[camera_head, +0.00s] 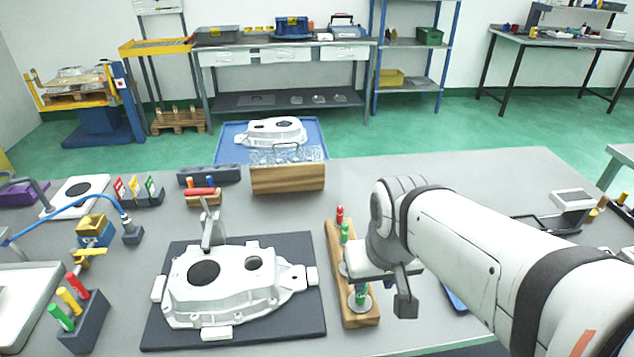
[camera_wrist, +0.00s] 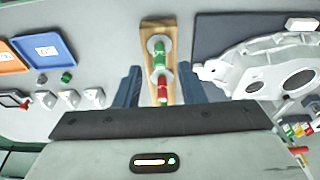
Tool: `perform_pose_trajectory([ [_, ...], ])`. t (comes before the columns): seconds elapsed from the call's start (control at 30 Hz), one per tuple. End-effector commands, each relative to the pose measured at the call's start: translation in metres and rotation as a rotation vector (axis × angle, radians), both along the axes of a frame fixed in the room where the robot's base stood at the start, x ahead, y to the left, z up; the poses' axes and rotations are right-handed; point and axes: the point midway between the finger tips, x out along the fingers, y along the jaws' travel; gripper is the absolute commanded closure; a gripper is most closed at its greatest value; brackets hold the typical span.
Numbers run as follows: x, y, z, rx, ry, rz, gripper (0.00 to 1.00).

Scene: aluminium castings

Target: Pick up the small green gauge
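A wooden gauge rack (camera_head: 335,258) stands right of the casting. Green-handled gauges are on it: a near one (camera_head: 361,294) and a far one (camera_head: 344,233), beside a red-handled gauge (camera_head: 340,214). I cannot tell which green gauge is the small one. My gripper (camera_head: 380,287) is above the rack's near half and hides part of it. In the wrist view my gripper (camera_wrist: 159,88) is open and empty, its fingers either side of the rack (camera_wrist: 172,28). A green gauge (camera_wrist: 158,54) lies beyond the fingertips, and a red gauge (camera_wrist: 162,88) shows between the fingers.
A white casting (camera_head: 225,290) lies on a dark mat (camera_head: 165,335) to the left. A wooden block (camera_head: 288,180) stands behind. A holder with red, yellow and green handles (camera_head: 85,325) is at front left. Orange (camera_wrist: 10,60) and blue (camera_wrist: 45,50) trays lie across the rack from the casting.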

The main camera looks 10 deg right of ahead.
Motion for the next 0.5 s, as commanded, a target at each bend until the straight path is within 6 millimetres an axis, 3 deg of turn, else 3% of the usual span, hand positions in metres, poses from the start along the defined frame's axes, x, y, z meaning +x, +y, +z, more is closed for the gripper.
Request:
perform_pose_trajectory([
  [0.27, 0.003, 0.000, 0.000, -0.002, -0.001, -0.006, 0.59],
  [0.37, 0.019, -0.002, 0.000, -0.010, -0.008, -0.029, 0.59],
  [0.5, 0.064, -0.006, -0.006, -0.029, -0.035, -0.103, 0.59],
])
